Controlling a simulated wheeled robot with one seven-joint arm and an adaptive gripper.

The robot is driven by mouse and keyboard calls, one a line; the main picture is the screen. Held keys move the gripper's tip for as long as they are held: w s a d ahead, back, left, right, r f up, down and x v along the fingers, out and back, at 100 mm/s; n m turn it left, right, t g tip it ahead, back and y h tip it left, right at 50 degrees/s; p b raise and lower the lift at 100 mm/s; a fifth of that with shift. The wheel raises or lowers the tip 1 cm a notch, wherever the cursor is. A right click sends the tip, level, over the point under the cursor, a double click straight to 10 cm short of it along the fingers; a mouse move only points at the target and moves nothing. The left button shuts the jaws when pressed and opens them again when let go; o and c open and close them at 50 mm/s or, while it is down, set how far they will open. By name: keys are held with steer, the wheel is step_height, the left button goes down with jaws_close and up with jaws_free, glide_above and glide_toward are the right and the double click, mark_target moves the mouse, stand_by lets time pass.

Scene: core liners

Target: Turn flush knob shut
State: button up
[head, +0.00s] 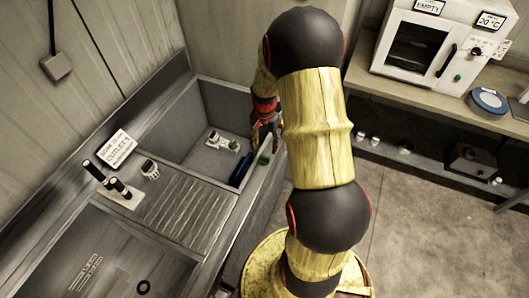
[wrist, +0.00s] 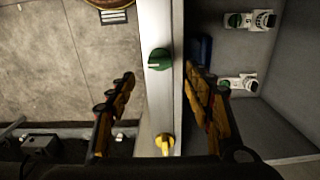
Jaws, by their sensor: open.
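A green knob (wrist: 160,60) with a pale mark sits on the light rim panel of the sink, and a yellow knob (wrist: 165,143) with a lever-like handle sits on the same panel. I cannot tell from labels which is the flush knob. The green knob also shows in the head view (head: 263,159). My gripper (wrist: 159,75) is open, one finger on each side of the panel in the wrist view. The green knob appears between and just beyond the fingertips; contact cannot be seen. In the head view my gripper (head: 264,128) is partly hidden by my arm.
The sink basin (head: 205,97) holds white fittings with green parts (head: 223,142) and a blue object (head: 241,170). A sign (head: 115,149) and black-handled taps (head: 117,187) stand left. A bench with a white oven (head: 425,48) is at right. Floor between is open.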

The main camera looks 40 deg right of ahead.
step_height(320, 180, up, 4)
steer(key=shift+f, duration=0.1)
stand_by(0.7)
steer(key=s+a+r+n+t+b, duration=0.2)
steer(key=s+a+r+n+b, duration=0.1)
steer(key=a, duration=0.6)
steer(key=s+a+r+n+t+b, duration=0.1)
steer(key=s+a+r+n+b, duration=0.3)
steer(key=a, duration=0.5)
steer(key=s+a+r+n+t+b, duration=0.2)
steer(key=s+a+r+n, duration=0.4)
steer(key=a+r, duration=0.3)
steer(key=shift+s+n+t+b, duration=0.3)
steer(key=shift+s+b, duration=0.45)
